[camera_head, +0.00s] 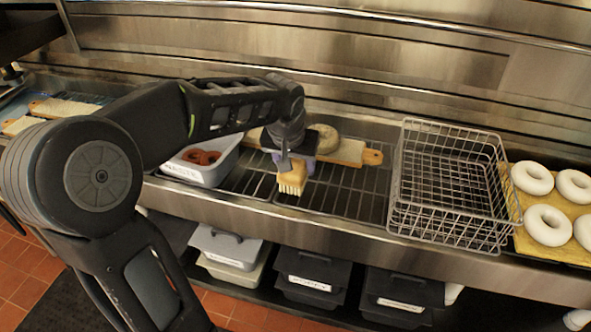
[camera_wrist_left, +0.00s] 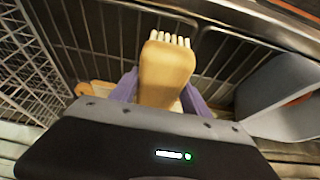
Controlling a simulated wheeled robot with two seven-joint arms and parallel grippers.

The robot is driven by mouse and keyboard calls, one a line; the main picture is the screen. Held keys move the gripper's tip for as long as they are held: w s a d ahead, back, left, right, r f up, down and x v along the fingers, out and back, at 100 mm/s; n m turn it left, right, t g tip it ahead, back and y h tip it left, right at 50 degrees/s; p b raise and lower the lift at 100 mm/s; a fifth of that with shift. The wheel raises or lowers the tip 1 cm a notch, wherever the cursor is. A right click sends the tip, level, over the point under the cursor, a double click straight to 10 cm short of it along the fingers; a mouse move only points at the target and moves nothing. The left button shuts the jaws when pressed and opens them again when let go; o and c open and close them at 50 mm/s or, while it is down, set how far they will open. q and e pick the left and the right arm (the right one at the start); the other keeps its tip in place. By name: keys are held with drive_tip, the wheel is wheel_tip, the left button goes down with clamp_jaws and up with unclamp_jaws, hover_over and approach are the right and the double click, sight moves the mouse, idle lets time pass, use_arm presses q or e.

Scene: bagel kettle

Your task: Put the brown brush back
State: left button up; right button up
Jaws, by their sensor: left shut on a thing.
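The brown brush (camera_head: 293,178) has a tan wooden body and pale bristles that point down. My left gripper (camera_head: 292,160) is shut on it and holds it over the wire rack, in front of the wooden board. In the left wrist view the brush (camera_wrist_left: 167,75) stands out between the purple fingers of my left gripper (camera_wrist_left: 160,95), bristles at the far end. Whether the bristles touch the rack I cannot tell. My right gripper is not in view.
A wooden board (camera_head: 350,153) with a bagel (camera_head: 325,138) lies behind the brush. A grey bin (camera_head: 208,172) with reddish rings stands left, an empty wire basket (camera_head: 450,190) right. White bagels (camera_head: 547,225) lie on a tray far right. Lidded bins (camera_head: 312,275) sit below.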

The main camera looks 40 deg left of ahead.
use_arm(q)
drive_tip(key=shift+f, duration=1.1)
drive_tip(key=shift+f, duration=0.15)
drive_tip(key=o, duration=1.3)
drive_tip(key=shift+r, duration=0.4)
drive_tip(key=v, duration=1.1)
drive_tip(key=shift+s+d+r, duration=0.1)
drive_tip(key=shift+r, duration=0.15)
